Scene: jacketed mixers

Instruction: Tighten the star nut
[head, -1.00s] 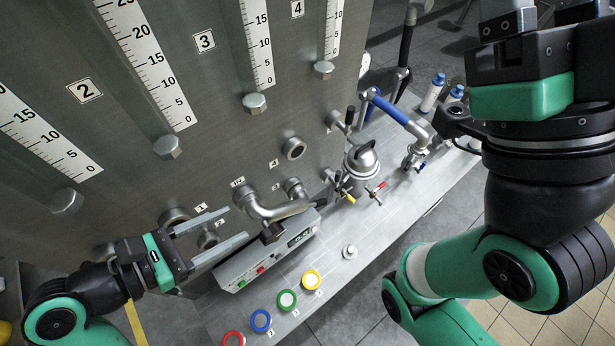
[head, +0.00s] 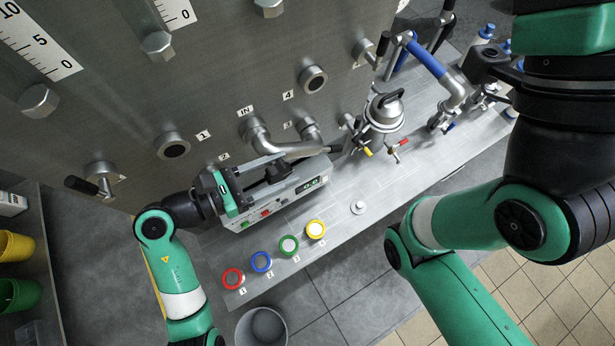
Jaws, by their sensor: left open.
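The star nut appears to be the small black knob (head: 279,173) under the bent steel pipe (head: 290,149) at the port marked IN. It is partly hidden by my gripper and its lobes are too small to make out. My left gripper (head: 280,169) comes in from the left, open, its two grey fingers on either side of the black knob. I cannot tell whether the fingers touch it.
A control box (head: 304,191) with a display sits just below the gripper. Red, blue, green and yellow rings (head: 289,245) lie on the steel bench. A lidded steel vessel (head: 384,112) stands right of the pipe. A grey bin (head: 262,327) is below.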

